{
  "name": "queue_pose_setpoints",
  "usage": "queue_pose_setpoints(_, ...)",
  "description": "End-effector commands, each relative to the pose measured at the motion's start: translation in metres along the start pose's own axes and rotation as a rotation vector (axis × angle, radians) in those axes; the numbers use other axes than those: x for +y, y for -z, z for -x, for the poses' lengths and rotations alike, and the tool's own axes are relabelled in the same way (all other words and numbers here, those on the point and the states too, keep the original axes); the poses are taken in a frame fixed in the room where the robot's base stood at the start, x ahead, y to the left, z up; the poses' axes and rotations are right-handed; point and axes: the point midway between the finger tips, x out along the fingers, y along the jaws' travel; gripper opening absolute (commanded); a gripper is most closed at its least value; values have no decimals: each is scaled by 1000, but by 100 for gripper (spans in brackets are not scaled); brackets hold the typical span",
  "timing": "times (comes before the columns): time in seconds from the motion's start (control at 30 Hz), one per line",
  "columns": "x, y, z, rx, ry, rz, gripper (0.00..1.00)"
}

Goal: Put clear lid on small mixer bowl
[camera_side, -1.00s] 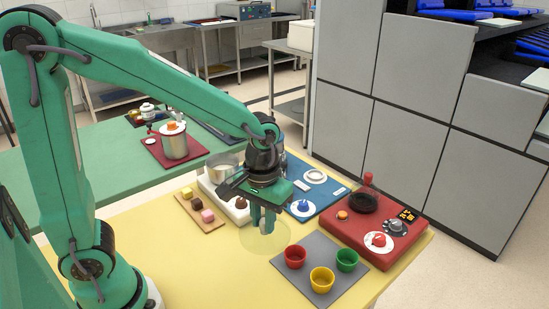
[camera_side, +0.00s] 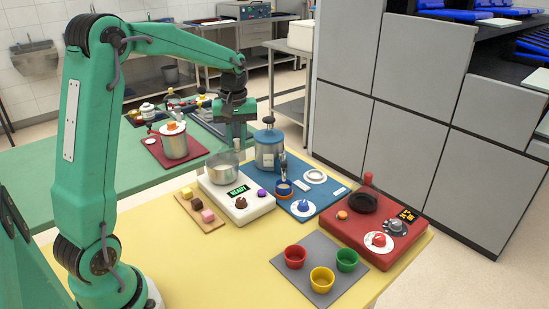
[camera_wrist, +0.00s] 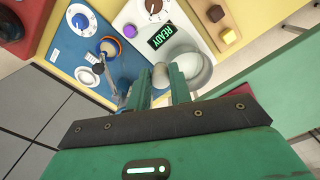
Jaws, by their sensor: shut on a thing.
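The small mixer bowl (camera_side: 222,170) is a silvery metal bowl on the white mixer base (camera_side: 240,207). In the wrist view the bowl (camera_wrist: 192,66) is partly hidden behind my fingers. My gripper (camera_side: 236,145) points down, above and slightly right of the bowl in the side view. It is shut on the clear lid's pale knob (camera_wrist: 160,74), which shows between the fingers in the wrist view. The lid's see-through disc is hard to make out, so I cannot tell its exact gap from the bowl.
A blue station with a grey-blue canister (camera_side: 268,152) stands close right of my gripper. A red cooker (camera_side: 375,227) is at the right. Coloured cups on a grey mat (camera_side: 318,262) are in front. A steel pot (camera_side: 175,145) stands behind left.

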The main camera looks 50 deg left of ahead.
Motion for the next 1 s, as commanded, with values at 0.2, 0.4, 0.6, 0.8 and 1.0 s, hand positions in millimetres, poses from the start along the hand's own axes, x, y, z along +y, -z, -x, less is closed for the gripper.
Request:
queue_pose_setpoints(0.2,-31,46,7,1,-1,134,2)
queue_pose_setpoints(0.4,-44,62,10,0,0,186,2)
queue_pose_setpoints(0.6,-46,65,10,0,0,193,2)
queue_pose_setpoints(0.8,-46,64,7,0,0,191,2)
queue_pose_setpoints(1.0,-46,64,-1,0,0,191,2)
